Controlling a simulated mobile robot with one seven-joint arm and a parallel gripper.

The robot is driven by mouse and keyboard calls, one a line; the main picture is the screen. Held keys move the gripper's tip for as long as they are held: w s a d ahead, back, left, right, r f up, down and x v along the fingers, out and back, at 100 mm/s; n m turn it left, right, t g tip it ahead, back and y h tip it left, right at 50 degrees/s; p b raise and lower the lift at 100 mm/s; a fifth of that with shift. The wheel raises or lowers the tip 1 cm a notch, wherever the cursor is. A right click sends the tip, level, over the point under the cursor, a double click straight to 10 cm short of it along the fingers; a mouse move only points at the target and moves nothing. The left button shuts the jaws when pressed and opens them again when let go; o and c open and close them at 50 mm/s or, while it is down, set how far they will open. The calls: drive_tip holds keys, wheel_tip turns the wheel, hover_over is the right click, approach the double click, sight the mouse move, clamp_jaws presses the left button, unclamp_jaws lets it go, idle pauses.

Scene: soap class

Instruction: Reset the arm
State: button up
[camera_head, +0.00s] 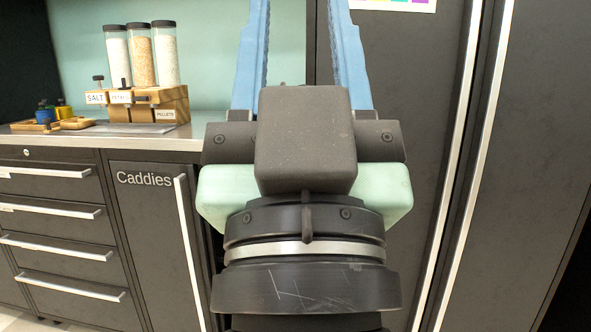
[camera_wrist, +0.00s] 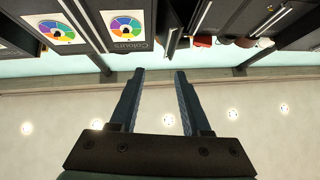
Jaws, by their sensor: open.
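My gripper (camera_wrist: 157,75) shows in the wrist view with its two blue fingers apart and nothing between them. In the head view my gripper's blue fingers (camera_head: 305,25) point upward, and their tips are cut off by the top edge. The wrist and gripper body fill the middle of the head view and hide part of the cabinets behind. The wrist view appears upside down, with ceiling lights low in the picture.
A counter (camera_head: 115,138) at left bears a wooden dispenser stand (camera_head: 172,98) with tubes labelled salt, petals and pellets. Below are drawers (camera_head: 55,215) and a "Caddies" cabinet (camera_head: 150,235). Tall dark cabinets (camera_head: 535,120) stand at right. Colour-wheel posters (camera_wrist: 127,25) show in the wrist view.

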wheel_tip(320, 180, up, 39)
drive_tip(key=s+p, duration=0.1)
drive_tip(key=p, duration=3.6)
drive_tip(key=shift+s+r+t+p, duration=0.15)
drive_tip(key=shift+s+t+p, duration=0.05)
drive_tip(key=shift+t+p, duration=0.1)
drive_tip(key=shift+o, duration=0.2)
drive_tip(key=shift+a, duration=0.1)
drive_tip(key=shift+w, duration=0.1)
